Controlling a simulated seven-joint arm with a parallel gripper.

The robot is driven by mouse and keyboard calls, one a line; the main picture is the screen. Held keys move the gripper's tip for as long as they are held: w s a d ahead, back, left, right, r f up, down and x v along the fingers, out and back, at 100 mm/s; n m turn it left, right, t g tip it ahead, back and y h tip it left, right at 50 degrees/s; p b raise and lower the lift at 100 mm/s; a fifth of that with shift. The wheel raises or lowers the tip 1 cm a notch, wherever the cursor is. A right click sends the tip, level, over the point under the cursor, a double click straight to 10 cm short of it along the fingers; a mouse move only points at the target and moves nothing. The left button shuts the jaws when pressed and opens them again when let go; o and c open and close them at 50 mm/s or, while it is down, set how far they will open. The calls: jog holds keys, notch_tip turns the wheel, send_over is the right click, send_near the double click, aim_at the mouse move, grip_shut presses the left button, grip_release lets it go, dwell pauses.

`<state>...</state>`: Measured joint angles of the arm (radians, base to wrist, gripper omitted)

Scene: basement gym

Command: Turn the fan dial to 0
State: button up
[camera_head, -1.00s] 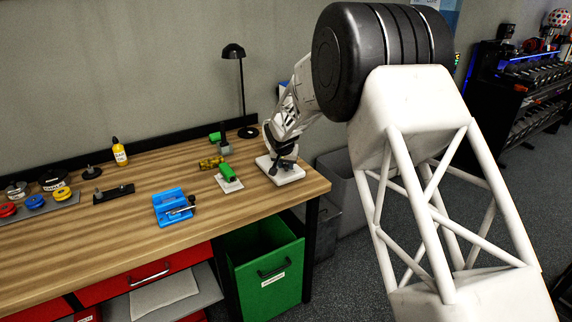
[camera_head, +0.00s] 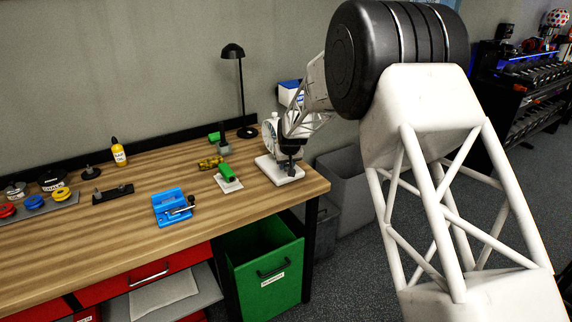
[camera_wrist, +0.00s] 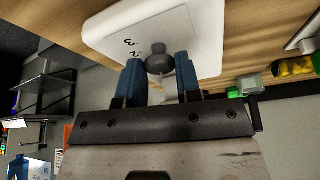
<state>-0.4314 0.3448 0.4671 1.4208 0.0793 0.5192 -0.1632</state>
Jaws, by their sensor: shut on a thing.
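The white fan (camera_head: 268,139) stands at the right end of the wooden workbench, with its white base (camera_head: 279,176) flat on the top. My gripper (camera_head: 290,164) points down over the base and hides part of the fan. In the wrist view, the grey fan dial (camera_wrist: 158,58) sits on the white base (camera_wrist: 104,37) between my two blue fingertips (camera_wrist: 158,70). The fingers are shut on the dial. The digits 3 and 2 show on the base left of the dial. The 0 and the dial's pointer cannot be made out.
A green block on a white plate (camera_head: 229,185) lies left of the fan base. A blue fixture (camera_head: 172,207) and a black lamp (camera_head: 233,52) also stand on the workbench (camera_head: 110,235). A green bin (camera_head: 265,270) is under the bench's right end.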

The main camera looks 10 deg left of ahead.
jog(key=shift+n+y, duration=0.5)
jog(key=shift+n, duration=0.7)
jog(key=shift+n+g, duration=0.3)
jog(key=shift+g, duration=0.1)
jog(key=o, duration=0.9)
jog(key=shift+v, duration=3.9)
jog(key=shift+d, duration=0.1)
